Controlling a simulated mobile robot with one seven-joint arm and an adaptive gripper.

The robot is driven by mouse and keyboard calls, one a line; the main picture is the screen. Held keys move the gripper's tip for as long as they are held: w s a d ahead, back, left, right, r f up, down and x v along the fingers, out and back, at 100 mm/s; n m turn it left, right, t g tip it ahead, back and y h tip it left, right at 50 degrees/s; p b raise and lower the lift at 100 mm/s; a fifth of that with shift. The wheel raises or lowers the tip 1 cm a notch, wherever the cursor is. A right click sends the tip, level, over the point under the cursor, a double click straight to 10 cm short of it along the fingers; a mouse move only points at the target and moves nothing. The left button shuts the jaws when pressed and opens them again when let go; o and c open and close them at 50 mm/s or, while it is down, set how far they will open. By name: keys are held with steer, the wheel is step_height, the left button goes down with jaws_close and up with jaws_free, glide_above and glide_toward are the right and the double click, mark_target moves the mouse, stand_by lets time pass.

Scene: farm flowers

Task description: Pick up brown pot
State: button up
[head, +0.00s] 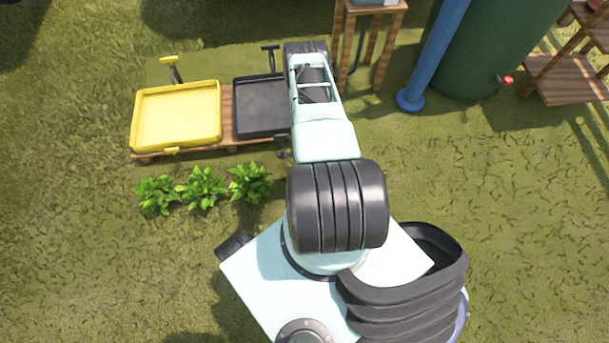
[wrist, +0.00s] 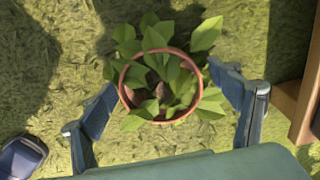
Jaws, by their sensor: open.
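The brown pot (wrist: 128,100) shows in the wrist view from above, with a round reddish-brown rim and a leafy green plant in it. It stands upright on the grass. My gripper (wrist: 164,84) is open, with one finger to the left of the pot and one to the right. The pot lies between the fingers in the picture, with a small gap visible at the left finger; leaves reach close to the right finger. How far below the fingertips the pot is, I cannot tell. In the head view my arm hides the pot and my fingers.
In the head view a yellow tray (head: 176,116) and a black tray (head: 262,108) sit on a low wooden board. Leafy plants (head: 203,188) grow in front. A wooden stand (head: 370,12), a blue post (head: 434,55) and a dark green tank (head: 490,50) stand to the right.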

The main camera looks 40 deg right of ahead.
steer(key=c, duration=1.4)
steer(key=shift+c, duration=0.4)
steer(key=shift+r, duration=0.1)
